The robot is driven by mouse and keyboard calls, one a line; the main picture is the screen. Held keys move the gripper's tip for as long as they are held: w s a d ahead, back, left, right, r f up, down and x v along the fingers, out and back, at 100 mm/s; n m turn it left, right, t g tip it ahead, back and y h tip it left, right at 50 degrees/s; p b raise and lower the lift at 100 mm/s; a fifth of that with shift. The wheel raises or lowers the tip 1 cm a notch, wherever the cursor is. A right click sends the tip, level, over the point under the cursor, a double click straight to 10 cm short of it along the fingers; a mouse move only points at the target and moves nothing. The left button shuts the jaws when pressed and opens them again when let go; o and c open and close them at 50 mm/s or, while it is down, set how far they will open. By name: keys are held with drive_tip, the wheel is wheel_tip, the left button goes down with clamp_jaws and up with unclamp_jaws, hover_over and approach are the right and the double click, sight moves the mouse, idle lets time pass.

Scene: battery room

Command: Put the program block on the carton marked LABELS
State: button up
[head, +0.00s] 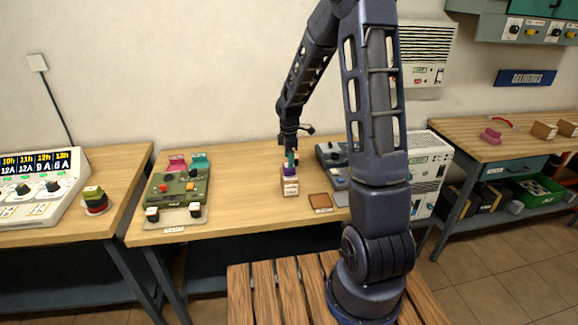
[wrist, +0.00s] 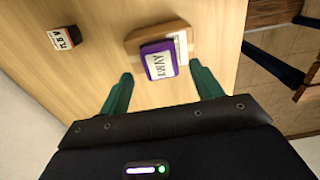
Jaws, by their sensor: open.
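A purple block (wrist: 158,60) with a white lettered face, apparently the program block, lies on top of a brown carton (wrist: 133,42). In the head view, the purple block (head: 290,171) sits on the carton (head: 290,187) on the middle bench. The carton's marking is too small to read. My gripper (wrist: 164,90) is open, its two green fingertips apart on either side of the purple block's near end, with a gap visible at each side. In the head view my gripper (head: 291,158) is directly over the block and partly hides it.
A green device (head: 178,188) stands left of the carton. Bare bench (head: 245,205) shows between.

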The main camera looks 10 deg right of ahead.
drive_tip(key=s+d+r+m+t, duration=0.1)
drive_tip(key=s+d+r+m, duration=0.2)
drive_tip(key=r, duration=0.5)
drive_tip(key=s+d+r+m, duration=0.15)
drive_tip(key=s+r, duration=0.25)
drive_tip(key=r, duration=0.4)
drive_tip(key=s+d+r+m+t, duration=0.1)
drive_tip(key=s+r+m, duration=0.2)
drive_tip(key=s, duration=0.4)
drive_tip(key=s+d+r+m+t, duration=0.1)
drive_tip(key=s+d+r+m, duration=0.1)
drive_tip(key=s+m, duration=0.4)
drive_tip(key=s+d+r+m+t, duration=0.1)
drive_tip(key=s+r+m, duration=0.3)
drive_tip(key=s, duration=0.6)
drive_tip(key=shift+s+d+r+t, duration=0.2)
drive_tip(key=shift+d+t, duration=0.1)
drive_tip(key=shift+d, duration=0.45)
drive_tip(key=shift+m, duration=0.25)
